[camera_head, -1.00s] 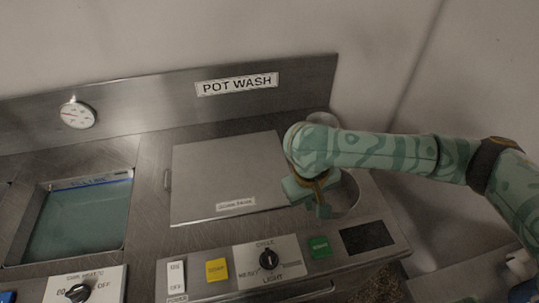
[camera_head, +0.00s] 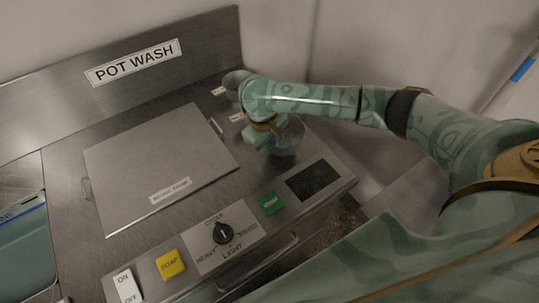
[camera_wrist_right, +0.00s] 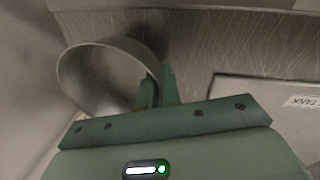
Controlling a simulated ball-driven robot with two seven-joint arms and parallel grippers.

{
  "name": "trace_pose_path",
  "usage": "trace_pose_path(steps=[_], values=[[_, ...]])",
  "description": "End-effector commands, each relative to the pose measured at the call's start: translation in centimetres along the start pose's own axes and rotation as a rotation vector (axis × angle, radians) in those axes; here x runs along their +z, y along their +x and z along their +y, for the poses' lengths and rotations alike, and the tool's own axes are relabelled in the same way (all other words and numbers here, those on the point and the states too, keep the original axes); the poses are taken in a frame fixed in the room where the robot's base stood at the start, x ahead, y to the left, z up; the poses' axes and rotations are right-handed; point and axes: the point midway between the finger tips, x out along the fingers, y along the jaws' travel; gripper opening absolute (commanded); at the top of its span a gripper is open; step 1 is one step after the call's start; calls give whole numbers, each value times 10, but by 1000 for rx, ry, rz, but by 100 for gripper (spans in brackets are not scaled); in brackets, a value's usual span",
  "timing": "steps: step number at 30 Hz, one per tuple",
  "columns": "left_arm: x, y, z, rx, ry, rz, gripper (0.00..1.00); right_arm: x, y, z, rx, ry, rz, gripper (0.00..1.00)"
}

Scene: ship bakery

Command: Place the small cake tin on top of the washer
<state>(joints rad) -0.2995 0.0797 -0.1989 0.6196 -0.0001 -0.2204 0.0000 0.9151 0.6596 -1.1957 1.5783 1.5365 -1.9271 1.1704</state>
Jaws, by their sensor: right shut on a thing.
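The small cake tin (camera_head: 288,136) is a round grey metal ring shape, partly hidden behind my right gripper (camera_head: 262,143) in the head view. In the right wrist view the tin (camera_wrist_right: 68,80) is at the left, with its open mouth showing. My right gripper (camera_wrist_right: 160,90) is shut on the tin's near right wall. The tin is over the right end of the washer's steel top (camera_head: 225,118), behind the dark display. I cannot tell whether it touches the top. My left gripper is not in view.
A square metal lid (camera_head: 150,165) lies left of my right gripper. A grey cylinder (camera_head: 235,82) stands behind my right wrist. The front panel has a green button (camera_head: 271,203), a dial (camera_head: 223,232), a yellow button (camera_head: 170,264) and a dark display (camera_head: 314,180).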

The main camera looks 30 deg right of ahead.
Motion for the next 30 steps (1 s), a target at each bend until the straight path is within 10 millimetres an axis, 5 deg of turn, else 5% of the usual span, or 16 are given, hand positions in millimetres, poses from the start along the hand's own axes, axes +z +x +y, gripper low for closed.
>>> trace_pose_path(steps=[9, 20, 23, 30], values=[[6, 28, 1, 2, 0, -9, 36, -3, 43, 2, 1, -3, -2, 0], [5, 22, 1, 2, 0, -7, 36, -3, 42, 1, 1, -1, 2, 0], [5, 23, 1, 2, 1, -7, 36, -4, 43, 1, 1, -1, 2, 27], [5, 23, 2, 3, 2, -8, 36, -3, 43, 1, 1, -1, 2, 27]])
